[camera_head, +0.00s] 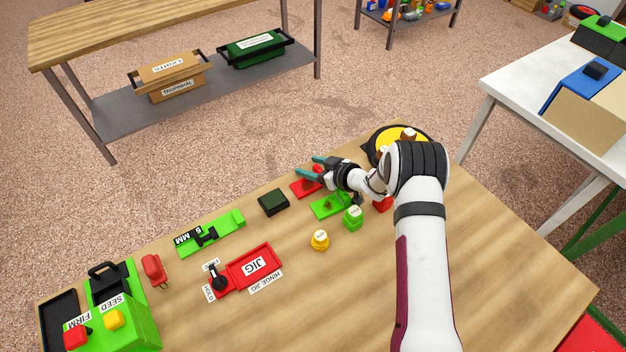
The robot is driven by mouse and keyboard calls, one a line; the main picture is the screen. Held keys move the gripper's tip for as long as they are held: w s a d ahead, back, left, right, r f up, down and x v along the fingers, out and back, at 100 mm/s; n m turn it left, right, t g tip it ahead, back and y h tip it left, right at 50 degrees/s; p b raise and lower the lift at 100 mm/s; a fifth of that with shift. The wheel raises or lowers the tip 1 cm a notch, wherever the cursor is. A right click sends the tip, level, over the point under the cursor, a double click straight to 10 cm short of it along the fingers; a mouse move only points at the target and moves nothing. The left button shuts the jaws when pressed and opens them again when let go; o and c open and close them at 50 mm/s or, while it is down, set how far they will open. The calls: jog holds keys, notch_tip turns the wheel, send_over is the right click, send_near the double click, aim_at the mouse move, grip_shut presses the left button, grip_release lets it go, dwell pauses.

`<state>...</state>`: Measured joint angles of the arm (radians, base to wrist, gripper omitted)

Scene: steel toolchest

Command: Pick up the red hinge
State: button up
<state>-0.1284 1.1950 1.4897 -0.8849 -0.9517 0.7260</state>
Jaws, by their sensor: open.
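A flat red piece with a raised red part (303,188), which looks like the red hinge, lies near the far edge of the wooden bench. My gripper (313,167) is open, its teal fingers pointing left, above or just beyond the red piece. The gripper overlaps part of the piece in this view; I cannot tell the height between them. A similar flat green piece (328,207) lies just in front of the red one.
Near the red piece are a dark green block (273,202), a green weight (353,218) and a yellow weight (320,240). A red jig (262,258), a green gauge (226,224) and a red clamp-like item (152,268) lie left. The front middle of the bench is clear.

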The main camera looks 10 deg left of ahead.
grip_shut()
dwell(1.4)
